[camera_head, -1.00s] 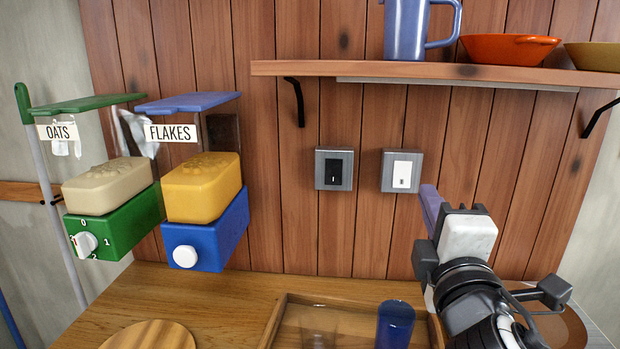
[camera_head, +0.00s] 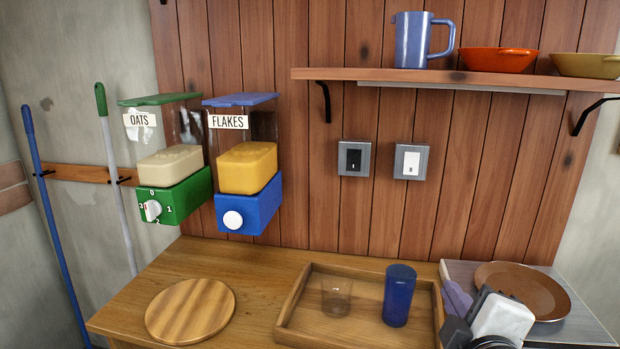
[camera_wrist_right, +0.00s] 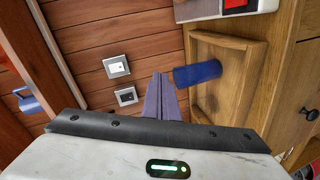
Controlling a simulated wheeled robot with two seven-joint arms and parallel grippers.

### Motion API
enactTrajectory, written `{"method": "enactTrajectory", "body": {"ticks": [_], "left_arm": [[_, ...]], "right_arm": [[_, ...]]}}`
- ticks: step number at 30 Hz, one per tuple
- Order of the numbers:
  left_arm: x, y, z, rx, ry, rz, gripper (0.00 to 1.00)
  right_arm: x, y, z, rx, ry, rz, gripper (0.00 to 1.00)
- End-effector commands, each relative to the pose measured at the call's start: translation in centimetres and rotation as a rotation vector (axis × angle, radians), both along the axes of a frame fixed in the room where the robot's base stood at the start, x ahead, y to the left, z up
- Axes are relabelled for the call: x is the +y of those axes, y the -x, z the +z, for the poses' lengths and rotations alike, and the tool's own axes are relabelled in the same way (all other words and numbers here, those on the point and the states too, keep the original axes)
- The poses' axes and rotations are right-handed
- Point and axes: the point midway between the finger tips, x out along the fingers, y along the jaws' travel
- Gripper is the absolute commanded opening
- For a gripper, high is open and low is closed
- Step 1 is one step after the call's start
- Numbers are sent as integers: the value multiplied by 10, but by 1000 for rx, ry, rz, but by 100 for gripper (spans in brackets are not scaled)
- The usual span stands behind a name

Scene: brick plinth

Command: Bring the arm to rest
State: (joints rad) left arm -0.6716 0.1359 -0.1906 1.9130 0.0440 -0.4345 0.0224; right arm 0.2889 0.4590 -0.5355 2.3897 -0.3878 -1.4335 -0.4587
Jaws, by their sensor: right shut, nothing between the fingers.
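My right gripper (camera_head: 456,298) is at the lower right of the head view, in front of the grey surface with the brown plate. Its purple fingers are together with nothing between them. They also show closed in the right wrist view (camera_wrist_right: 160,98). The rest of the right arm is mostly cut off by the bottom edge of the head view. My left gripper is in neither view.
A wooden tray (camera_head: 292,323) holds a blue cup (camera_head: 398,296) and a clear glass (camera_head: 336,298). A brown plate (camera_head: 522,290) lies on the right. A round board (camera_head: 190,310) lies left. Two dispensers (camera_head: 160,200) (camera_head: 247,205), two switches and a shelf (camera_head: 440,77) are on the wall.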

Motion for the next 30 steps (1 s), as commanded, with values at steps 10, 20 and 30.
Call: {"method": "enactTrajectory", "body": {"ticks": [10,20,30], "left_arm": [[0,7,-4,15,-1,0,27],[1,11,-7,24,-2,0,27],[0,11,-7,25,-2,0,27]], "right_arm": [[-2,111,-181,483,-536,-221,0],[-2,249,-275,821,-884,-569,0],[24,224,-346,710,-1004,-454,0]]}}
